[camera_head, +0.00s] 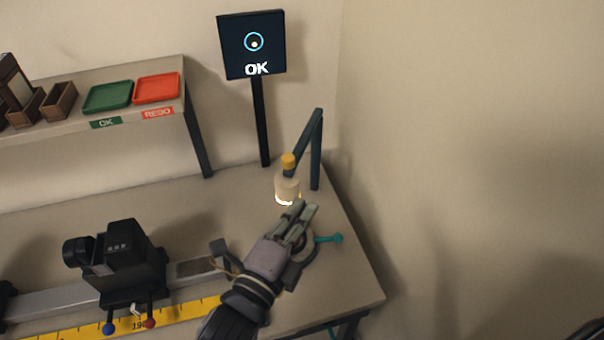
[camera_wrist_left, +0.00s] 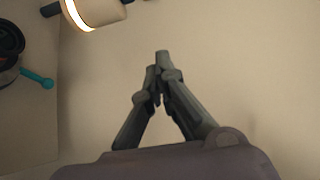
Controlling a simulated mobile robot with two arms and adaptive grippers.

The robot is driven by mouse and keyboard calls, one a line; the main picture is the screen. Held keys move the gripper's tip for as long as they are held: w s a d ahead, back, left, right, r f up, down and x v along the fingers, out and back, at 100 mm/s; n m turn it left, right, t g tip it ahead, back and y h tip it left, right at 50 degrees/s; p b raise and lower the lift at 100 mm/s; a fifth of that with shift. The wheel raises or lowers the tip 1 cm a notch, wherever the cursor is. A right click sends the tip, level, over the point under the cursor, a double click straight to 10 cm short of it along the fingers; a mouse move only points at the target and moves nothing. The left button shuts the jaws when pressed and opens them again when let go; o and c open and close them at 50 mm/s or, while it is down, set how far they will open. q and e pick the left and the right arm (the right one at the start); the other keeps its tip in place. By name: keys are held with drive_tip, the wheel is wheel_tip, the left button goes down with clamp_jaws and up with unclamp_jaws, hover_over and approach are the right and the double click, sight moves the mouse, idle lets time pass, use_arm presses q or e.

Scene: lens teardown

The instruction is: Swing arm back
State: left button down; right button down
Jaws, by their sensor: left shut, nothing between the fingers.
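A dark jointed arm (camera_head: 317,150) stands at the back right of the bench. It carries a cream lamp head (camera_head: 287,187) with a yellow knob (camera_head: 288,161) and a glowing lower rim. The lamp head also shows at the top of the left wrist view (camera_wrist_left: 97,10). Below it is a dark round holder, partly hidden by my gripper, with a teal lever (camera_head: 329,239) pointing right. The lever shows at the left of the wrist view (camera_wrist_left: 38,79). My left gripper (camera_head: 306,207) is shut and empty, in front of the lamp head in the picture. My right gripper is not in view.
A black device (camera_head: 131,258) sits on a grey rail at the left, above a yellow ruler (camera_head: 190,315). A shelf holds a green tray (camera_head: 107,97) and a red tray (camera_head: 157,88). A screen (camera_head: 251,45) reads OK. The bench ends at the right.

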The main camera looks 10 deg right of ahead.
use_arm(q)
drive_tip(key=p+x, duration=0.3)
drive_tip(key=x, duration=0.7)
drive_tip(key=a, duration=0.2)
drive_tip(key=w+a+p, duration=0.1)
drive_tip(key=shift+w+a, duration=0.15)
drive_tip(key=shift+a, duration=0.25)
drive_tip(key=shift+d, duration=0.1)
